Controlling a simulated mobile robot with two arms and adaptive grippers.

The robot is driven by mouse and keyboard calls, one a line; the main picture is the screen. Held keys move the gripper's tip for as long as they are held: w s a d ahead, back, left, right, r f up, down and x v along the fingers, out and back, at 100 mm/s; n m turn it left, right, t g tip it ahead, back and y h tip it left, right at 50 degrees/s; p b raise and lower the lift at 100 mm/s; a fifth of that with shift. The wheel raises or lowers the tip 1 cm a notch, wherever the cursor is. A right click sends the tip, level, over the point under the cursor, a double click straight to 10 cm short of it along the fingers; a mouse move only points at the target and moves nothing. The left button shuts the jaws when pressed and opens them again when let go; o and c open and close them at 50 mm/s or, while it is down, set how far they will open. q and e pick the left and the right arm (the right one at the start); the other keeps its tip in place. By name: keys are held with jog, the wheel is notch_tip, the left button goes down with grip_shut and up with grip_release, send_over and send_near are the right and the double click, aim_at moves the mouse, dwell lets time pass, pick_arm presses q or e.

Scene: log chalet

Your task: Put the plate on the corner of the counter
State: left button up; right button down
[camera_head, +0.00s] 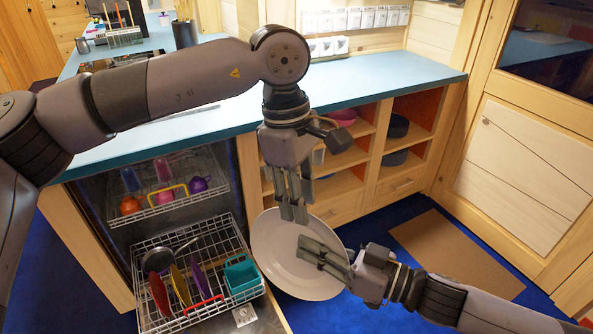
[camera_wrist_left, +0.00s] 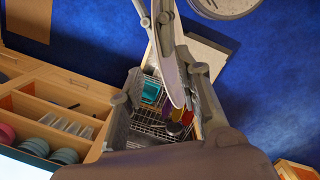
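The plate (camera_head: 276,262) is pale grey and held tilted in front of the cabinet, right of the dishwasher. In the left wrist view the plate (camera_wrist_left: 168,62) shows nearly edge-on. My right gripper (camera_head: 318,255) comes from the right and is shut on it, fingers lying across its face. My left gripper (camera_head: 293,212) points down at the plate's upper edge. In the left wrist view its fingers (camera_wrist_left: 165,90) stand apart on either side of the plate, with gaps visible. The blue counter (camera_head: 400,75) runs behind, its right corner near the door, bare.
The open dishwasher's lower rack (camera_head: 190,312) holds coloured plates, a pan and a teal container (camera_head: 241,274); cups stand in the upper rack (camera_head: 160,205). Open shelves (camera_head: 345,180) hold bowls. A brown mat (camera_head: 455,252) lies on the blue floor. The right stretch of counter is clear.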

pick_arm(q)
jog(key=shift+d+f, duration=0.15)
jog(key=shift+f, duration=0.8)
jog(key=shift+c, duration=0.5)
grip_shut()
pick_arm(e)
jog(key=c, duration=1.7)
grip_release()
